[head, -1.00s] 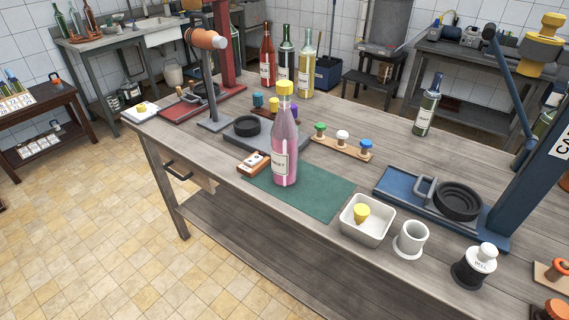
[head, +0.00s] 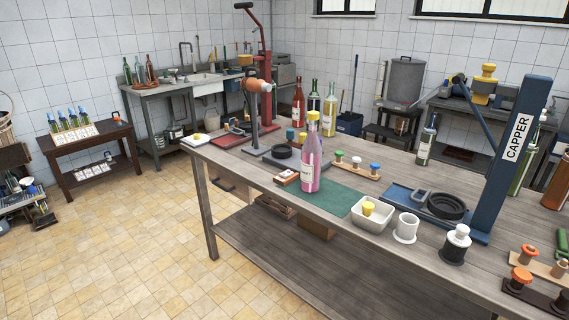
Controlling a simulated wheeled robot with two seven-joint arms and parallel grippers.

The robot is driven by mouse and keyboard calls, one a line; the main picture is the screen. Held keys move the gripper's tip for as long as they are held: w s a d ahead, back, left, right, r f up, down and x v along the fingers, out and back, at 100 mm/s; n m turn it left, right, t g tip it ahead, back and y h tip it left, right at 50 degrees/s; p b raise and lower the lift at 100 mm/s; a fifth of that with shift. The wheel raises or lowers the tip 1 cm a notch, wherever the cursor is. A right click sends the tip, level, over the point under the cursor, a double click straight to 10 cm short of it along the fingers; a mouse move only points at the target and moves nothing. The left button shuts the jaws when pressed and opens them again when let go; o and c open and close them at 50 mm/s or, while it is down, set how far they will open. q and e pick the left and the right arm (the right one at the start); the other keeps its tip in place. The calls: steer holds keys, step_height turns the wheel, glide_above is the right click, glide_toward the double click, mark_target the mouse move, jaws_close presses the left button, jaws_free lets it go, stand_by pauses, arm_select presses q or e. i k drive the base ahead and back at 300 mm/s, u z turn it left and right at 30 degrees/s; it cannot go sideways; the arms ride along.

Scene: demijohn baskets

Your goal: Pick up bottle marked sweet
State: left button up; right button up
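A pink bottle with a yellow cap (head: 312,155) stands upright on a green mat (head: 338,200) on the long wooden workbench. In the earlier head view its white label appears to end in "ET"; now the lettering is too small to read. Other bottles stand at the back of the bench: a red one (head: 298,104), a dark one with a white label (head: 313,100) and a pale yellow one (head: 329,106). A dark green bottle (head: 426,142) stands further right. Neither of my grippers is in view.
A blue capper (head: 508,150) stands at the bench's right. A white tray (head: 372,222) holding a yellow stopper, a white cup (head: 405,230) and a white-topped jar (head: 455,246) line the front edge. Tiled floor (head: 130,250) is open to the left.

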mark_target(312, 151)
steer(key=u, duration=0.5)
steer(key=i, duration=1.35)
steer(key=z, duration=0.75)
